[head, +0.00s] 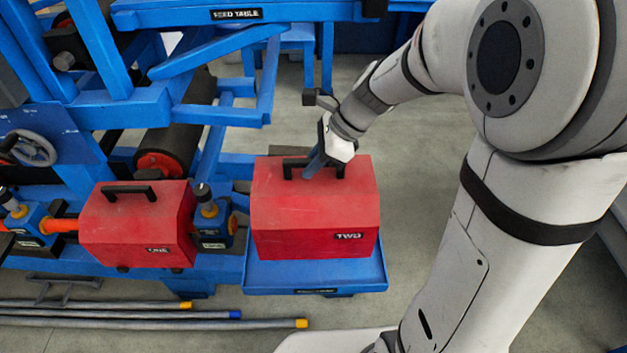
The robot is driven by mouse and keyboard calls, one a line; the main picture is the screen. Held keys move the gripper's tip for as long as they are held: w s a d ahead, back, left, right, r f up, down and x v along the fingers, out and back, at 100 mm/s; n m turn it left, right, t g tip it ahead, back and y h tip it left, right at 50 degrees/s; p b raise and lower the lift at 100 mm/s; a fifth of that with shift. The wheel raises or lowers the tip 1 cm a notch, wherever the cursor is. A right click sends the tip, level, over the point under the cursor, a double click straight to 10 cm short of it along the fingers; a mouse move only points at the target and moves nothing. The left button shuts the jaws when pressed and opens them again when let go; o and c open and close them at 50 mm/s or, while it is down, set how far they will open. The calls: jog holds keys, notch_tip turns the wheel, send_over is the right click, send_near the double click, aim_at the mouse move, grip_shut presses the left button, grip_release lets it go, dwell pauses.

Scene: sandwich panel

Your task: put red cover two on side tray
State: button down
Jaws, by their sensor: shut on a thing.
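Red cover two (315,212), a red box-like cover labelled "TWO" with a black handle on top, is over the blue side tray (316,282). It looks upright. I cannot tell whether its underside touches the tray. My gripper (314,168) is shut on the cover's black handle, at the top of the cover. The tray's front rim and right edge show; its rear part is hidden behind the cover.
Red cover one (140,228) sits to the left on the blue machine, between orange and blue fittings. The feed table (237,14) frame stands at the back. Several rods (150,314) lie at the lower left. Bare floor shows right of the tray.

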aim_at(314, 177)
jog(key=shift+s+d+f, duration=0.1)
jog(key=shift+f, duration=1.9)
jog(key=shift+f, duration=0.1)
jog(key=c, duration=1.4)
grip_release()
